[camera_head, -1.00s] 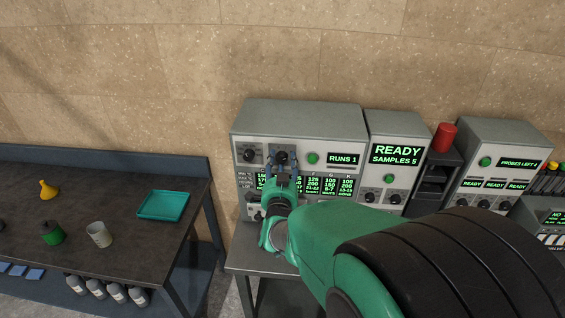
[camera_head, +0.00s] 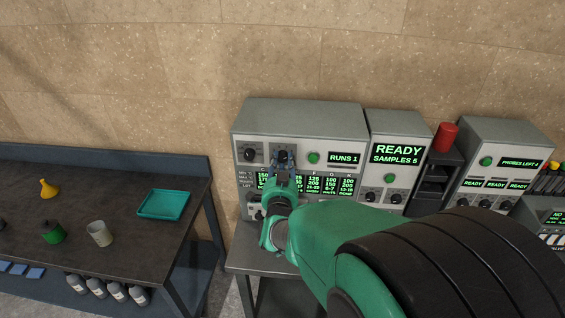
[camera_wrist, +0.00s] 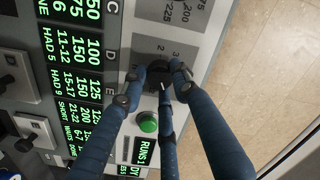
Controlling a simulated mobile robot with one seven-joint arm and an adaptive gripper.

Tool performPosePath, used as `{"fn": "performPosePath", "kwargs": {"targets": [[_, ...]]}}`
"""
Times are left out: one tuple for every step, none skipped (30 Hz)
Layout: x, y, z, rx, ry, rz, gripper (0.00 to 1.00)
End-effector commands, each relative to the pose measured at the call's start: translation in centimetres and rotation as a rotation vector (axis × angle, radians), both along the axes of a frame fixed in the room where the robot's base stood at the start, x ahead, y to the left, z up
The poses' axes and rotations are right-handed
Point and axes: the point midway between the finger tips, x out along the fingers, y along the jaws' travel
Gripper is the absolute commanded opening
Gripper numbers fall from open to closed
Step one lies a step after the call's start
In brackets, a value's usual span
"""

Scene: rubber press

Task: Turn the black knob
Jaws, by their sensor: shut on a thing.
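The black knob (camera_head: 283,155) is on the upper front of the grey machine (camera_head: 299,114), between another dark knob and a green button. In the wrist view, the black knob (camera_wrist: 157,73) shows between my fingertips, partly hidden by them, beside printed scale numbers. My gripper (camera_head: 284,163) reaches the panel from the front, its blue-grey fingers close around the knob. In the wrist view my gripper (camera_wrist: 163,78) is shut on the knob, with fingers on opposite sides of it. The knob's pointer direction cannot be made out.
Left of it is a second dark knob (camera_head: 249,155); right are a green button (camera_head: 314,158) and a display reading RUNS 1 (camera_head: 343,159). A green-text readout (camera_head: 330,187) lies below. A machine reading READY (camera_head: 397,151) stands right. A table with a teal tray (camera_head: 163,205) is left.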

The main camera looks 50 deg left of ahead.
Motion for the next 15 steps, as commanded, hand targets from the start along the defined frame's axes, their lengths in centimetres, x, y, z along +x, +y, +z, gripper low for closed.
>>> {"fn": "performPosePath", "kwargs": {"targets": [[0.08, 0.04, 0.31, 0.001, -0.005, -0.001, 0.03], [0.08, 0.03, 0.31, -0.001, -0.008, -0.001, 0.03], [0.08, 0.04, 0.32, -0.006, -0.013, -0.001, 0.03], [0.08, 0.05, 0.33, -0.010, -0.018, -0.001, 0.03], [0.08, 0.05, 0.33, -0.015, -0.023, -0.001, 0.03], [0.08, 0.06, 0.34, -0.022, -0.030, -0.001, 0.03], [0.08, 0.06, 0.34, -0.029, -0.037, -0.002, 0.03], [0.08, 0.07, 0.35, -0.037, -0.045, -0.001, 0.03], [0.08, 0.08, 0.34, -0.049, -0.056, -0.001, 0.03], [0.08, 0.08, 0.34, -0.059, -0.067, -0.001, 0.03], [0.08, 0.09, 0.34, -0.071, -0.079, -0.001, 0.03], [0.07, 0.09, 0.34, -0.088, -0.096, -0.001, 0.03], [0.08, 0.10, 0.34, -0.102, -0.111, -0.002, 0.03], [0.06, 0.09, 0.34, -0.118, -0.127, -0.002, 0.03], [0.07, 0.09, 0.35, -0.138, -0.148, -0.002, 0.03]]}}
